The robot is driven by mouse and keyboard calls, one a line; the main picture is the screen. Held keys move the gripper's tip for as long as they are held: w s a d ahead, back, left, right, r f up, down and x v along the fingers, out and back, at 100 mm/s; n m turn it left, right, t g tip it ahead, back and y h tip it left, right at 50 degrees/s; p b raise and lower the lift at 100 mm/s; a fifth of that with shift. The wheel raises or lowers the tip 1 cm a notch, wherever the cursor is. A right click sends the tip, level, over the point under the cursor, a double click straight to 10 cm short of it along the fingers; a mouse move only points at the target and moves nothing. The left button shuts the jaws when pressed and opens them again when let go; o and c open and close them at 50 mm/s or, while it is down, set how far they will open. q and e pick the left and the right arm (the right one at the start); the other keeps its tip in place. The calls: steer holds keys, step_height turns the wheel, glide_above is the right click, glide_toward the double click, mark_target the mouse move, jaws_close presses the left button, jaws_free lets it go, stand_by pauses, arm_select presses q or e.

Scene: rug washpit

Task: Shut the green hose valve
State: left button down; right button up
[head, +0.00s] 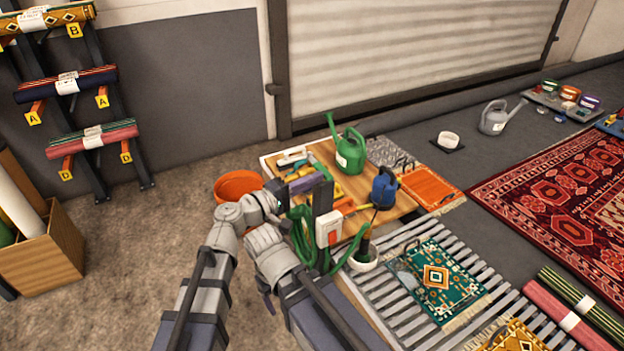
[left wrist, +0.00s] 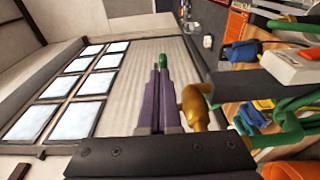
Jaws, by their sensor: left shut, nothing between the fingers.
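My left gripper (head: 309,183) is beside the top of a dark post (head: 323,200) with green hose hung on it. In the left wrist view its purple fingers (left wrist: 155,98) are together and hold nothing. A small green piece (left wrist: 161,58), perhaps the valve handle, shows just past the fingertips; I cannot tell if they touch. A brass fitting (left wrist: 194,106) is close beside the fingers. Green hose (left wrist: 290,125) hangs on the right of that view and beside the post (head: 300,235) in the head view. My right gripper is not in view. The valve's position is unclear.
A white box with a red part (head: 328,228) is on the post. Behind are a green watering can (head: 349,152) and a blue container (head: 384,188) on a wooden board. An orange bowl (head: 238,186) is left. A slatted rack (head: 400,310) is at front right.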

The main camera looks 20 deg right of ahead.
arm_select(q)
step_height(320, 180, up, 9)
steer(key=p, duration=0.8)
steer(key=shift+r+p, duration=0.2)
steer(key=shift+p, duration=0.1)
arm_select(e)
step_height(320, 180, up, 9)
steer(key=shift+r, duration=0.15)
arm_select(q)
steer(key=shift+w, duration=0.1)
